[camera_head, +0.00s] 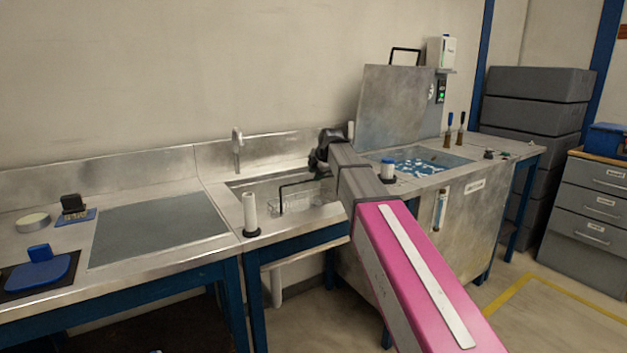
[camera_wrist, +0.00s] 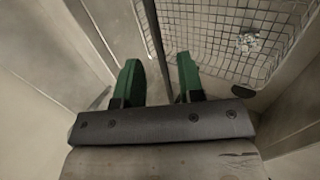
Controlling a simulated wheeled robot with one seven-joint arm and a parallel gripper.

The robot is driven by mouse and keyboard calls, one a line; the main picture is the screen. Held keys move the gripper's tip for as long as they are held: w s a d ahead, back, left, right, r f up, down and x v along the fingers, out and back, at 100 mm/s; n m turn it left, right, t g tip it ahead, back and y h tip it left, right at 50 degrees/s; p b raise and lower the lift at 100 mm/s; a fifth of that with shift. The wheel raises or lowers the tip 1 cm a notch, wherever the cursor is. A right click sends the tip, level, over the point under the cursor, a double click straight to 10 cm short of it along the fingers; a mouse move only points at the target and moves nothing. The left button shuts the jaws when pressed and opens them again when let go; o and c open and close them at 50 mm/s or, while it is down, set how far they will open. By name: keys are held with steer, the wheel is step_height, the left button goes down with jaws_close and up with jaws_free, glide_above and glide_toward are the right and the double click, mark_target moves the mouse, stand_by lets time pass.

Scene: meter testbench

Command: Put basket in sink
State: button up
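The wire basket (camera_head: 303,201) sits inside the steel sink (camera_head: 240,184), its black handle (camera_head: 281,197) standing up at the left. In the wrist view the basket (camera_wrist: 215,35) fills the upper right, with a few small shiny pieces in it. My gripper (camera_wrist: 158,60) has two green fingers spread apart. The dark handle rod (camera_wrist: 154,45) runs through the view between them, with gaps on both sides, so nothing is gripped. In the head view my dark gripper (camera_head: 325,150) is above the back right of the sink; its fingers are hard to make out.
A faucet (camera_head: 237,150) stands behind the sink and a white upright roll (camera_head: 250,214) at its front left. Right of my arm is a bath (camera_head: 440,160) of blue liquid with a raised lid (camera_head: 400,105). A blue-capped bottle (camera_head: 387,170) stands near my arm.

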steer(key=v, duration=0.7)
steer(key=shift+s+r, duration=0.2)
steer(key=shift+r, duration=0.1)
steer(key=shift+d, duration=0.1)
